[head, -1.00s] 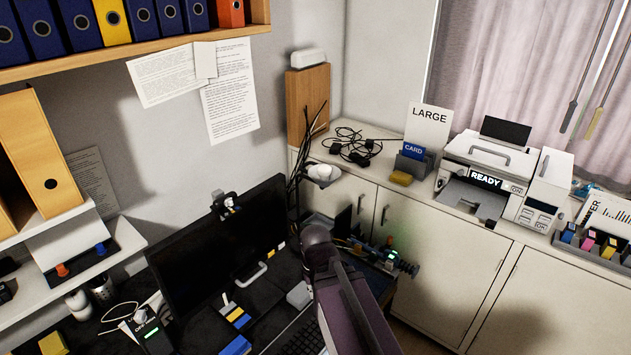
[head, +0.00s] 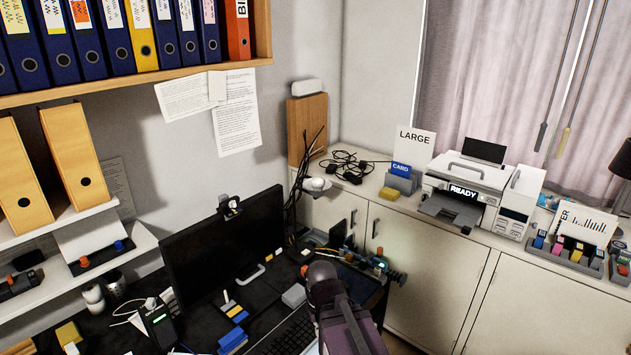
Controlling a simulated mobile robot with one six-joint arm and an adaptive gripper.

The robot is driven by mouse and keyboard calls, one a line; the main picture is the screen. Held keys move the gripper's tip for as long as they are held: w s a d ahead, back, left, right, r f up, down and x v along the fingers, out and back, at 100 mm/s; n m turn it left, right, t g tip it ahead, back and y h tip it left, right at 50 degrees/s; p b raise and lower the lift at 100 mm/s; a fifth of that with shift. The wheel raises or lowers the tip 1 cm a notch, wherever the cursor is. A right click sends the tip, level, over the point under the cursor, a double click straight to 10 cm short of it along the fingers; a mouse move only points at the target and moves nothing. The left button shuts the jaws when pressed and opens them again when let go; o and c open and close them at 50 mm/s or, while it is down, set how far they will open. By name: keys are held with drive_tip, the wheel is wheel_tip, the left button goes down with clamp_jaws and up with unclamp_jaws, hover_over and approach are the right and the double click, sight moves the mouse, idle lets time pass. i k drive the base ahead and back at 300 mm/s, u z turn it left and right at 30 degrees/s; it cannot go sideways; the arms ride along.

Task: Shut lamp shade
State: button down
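A dark, cone-like shape that looks like the lamp shade (head: 620,172) stands at the right edge of the head view, in front of the curtain. It is cut off by the frame edge, and how it is tilted or whether it is shut cannot be told. My arm rises from the bottom middle, in front of the desk and well to the left of the shade. I cannot make out my gripper's fingers in the head view.
The printer (head: 470,190), a card holder (head: 402,178) and an ink tray (head: 570,254) stand on the white cabinet (head: 430,270). A monitor (head: 222,245) and keyboard (head: 290,337) crowd the desk. Black cables (head: 345,165) lie by the corner. Binders fill the upper shelf.

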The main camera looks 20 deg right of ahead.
sight(327, 184)
drive_tip(key=z, duration=0.45)
drive_tip(key=i, duration=1.1)
drive_tip(key=u, duration=0.4)
